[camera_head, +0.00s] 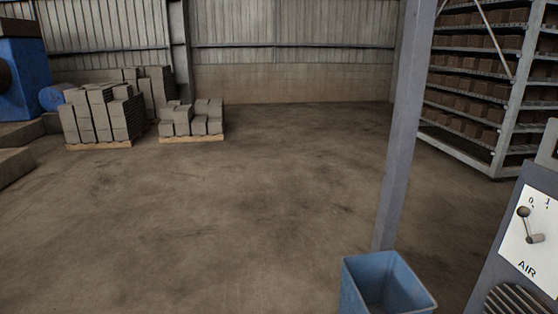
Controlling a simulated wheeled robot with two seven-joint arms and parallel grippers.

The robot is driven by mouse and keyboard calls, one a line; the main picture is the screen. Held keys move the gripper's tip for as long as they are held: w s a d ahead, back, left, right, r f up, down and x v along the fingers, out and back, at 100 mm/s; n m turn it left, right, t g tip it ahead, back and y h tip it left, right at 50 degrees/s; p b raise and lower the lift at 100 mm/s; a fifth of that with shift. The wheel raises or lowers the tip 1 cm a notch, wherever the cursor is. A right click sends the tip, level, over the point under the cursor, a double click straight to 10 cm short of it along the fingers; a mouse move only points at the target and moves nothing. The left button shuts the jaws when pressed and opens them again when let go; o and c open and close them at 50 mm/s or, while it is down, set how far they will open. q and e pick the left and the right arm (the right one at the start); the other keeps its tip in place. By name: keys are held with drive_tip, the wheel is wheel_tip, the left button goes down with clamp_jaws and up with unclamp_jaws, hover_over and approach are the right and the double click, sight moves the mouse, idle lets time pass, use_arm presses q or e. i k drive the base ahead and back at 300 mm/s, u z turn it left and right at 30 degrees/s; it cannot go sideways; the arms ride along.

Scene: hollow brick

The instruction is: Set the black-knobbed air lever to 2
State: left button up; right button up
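The air lever has a round black knob (523,211) and stands on a white dial plate (540,262) marked AIR, at the right edge of the head view. Its arm runs from a hub (536,239) up and slightly left, so the knob sits just below and left of the printed 0. A 1 is printed to the right of the 0. The right part of the plate is cut off by the picture edge, and no 2 shows. Neither of my grippers is in view.
The plate is on a grey slanted panel (498,250) with a vent grille below. A blue bin (357,290) and a grey post (398,150) stand left of it. A brick rack (512,100) is behind. Block pallets (100,145) stand far left. The middle floor is clear.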

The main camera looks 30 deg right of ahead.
sight(523, 212)
drive_tip(key=z, duration=0.4)
drive_tip(key=i, duration=1.85)
drive_tip(key=z, duration=1.1)
